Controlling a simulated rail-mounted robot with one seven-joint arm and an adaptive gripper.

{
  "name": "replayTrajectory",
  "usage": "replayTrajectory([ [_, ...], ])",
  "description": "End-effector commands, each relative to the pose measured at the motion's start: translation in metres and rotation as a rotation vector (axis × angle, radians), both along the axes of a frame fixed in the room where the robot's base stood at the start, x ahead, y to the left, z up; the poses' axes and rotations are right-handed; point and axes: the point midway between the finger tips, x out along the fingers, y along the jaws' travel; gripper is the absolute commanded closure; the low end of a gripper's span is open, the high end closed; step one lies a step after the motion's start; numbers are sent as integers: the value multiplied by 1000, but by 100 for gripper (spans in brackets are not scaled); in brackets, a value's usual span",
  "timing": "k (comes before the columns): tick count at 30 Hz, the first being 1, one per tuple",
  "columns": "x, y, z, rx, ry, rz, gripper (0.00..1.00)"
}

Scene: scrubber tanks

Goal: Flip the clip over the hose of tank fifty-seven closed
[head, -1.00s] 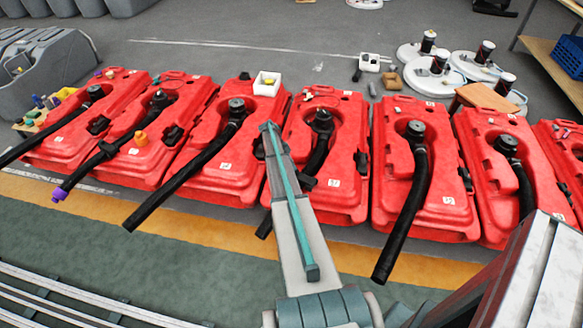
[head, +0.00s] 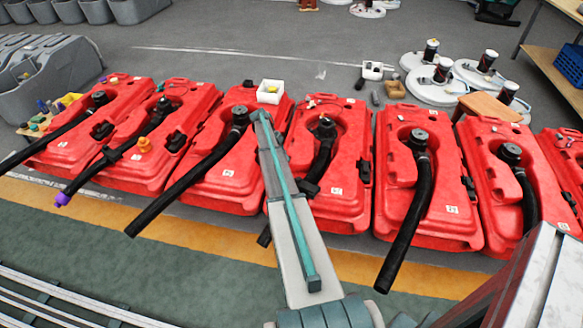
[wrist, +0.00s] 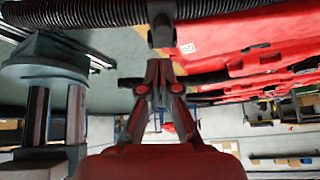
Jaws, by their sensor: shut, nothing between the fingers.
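Red tanks stand in a row in the head view; their number labels are too small to read, so I cannot tell which is fifty-seven. The tank left of my arm (head: 222,178) has a black hose (head: 185,188) running down to the left. The tank right of my arm (head: 342,205) has a hose partly hidden by the arm, with a dark clip-like piece (head: 310,187) beside it. In the wrist view, my gripper (wrist: 158,68) is shut and empty, just below a dark block (wrist: 162,28) beside a ribbed black hose (wrist: 90,14). I cannot tell whether they touch.
More red tanks (head: 428,190) with hoses stand close on both sides. A white box (head: 270,91) sits at the top of a tank. Round white bases (head: 430,90) and a brown stool (head: 490,106) are behind. In the wrist view a large grey cylindrical part (wrist: 45,65) is at left.

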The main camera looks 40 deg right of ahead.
Motion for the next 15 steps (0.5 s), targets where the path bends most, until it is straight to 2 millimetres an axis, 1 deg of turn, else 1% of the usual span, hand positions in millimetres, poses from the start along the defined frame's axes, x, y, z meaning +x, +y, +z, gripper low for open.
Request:
replayTrajectory([
  [1,7,1,5,0,-2,1,100],
  [6,18,4,17,0,0,-1,100],
  [15,22,6,22,0,0,-1,100],
])
